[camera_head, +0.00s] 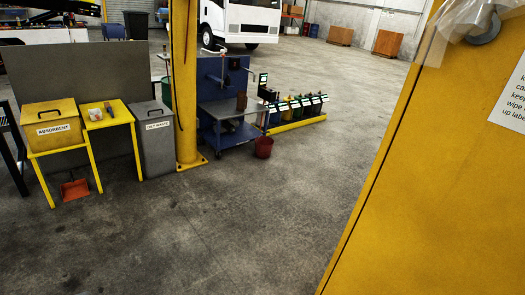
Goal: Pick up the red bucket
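A small red bucket (264,147) stands on the concrete floor in the middle distance. It is just right of a blue workbench cart (222,128), close to the cart's front right leg. I cannot tell whether the two touch. The bucket looks upright, and its front and rim are in clear view. My gripper does not show in this view.
A large yellow panel (440,170) fills the right side, very near. A yellow post (185,90) stands left of the cart. Yellow Absorbent bin (53,128), grey waste bin (154,140) and red dustpan (75,189) are left. The middle floor is clear.

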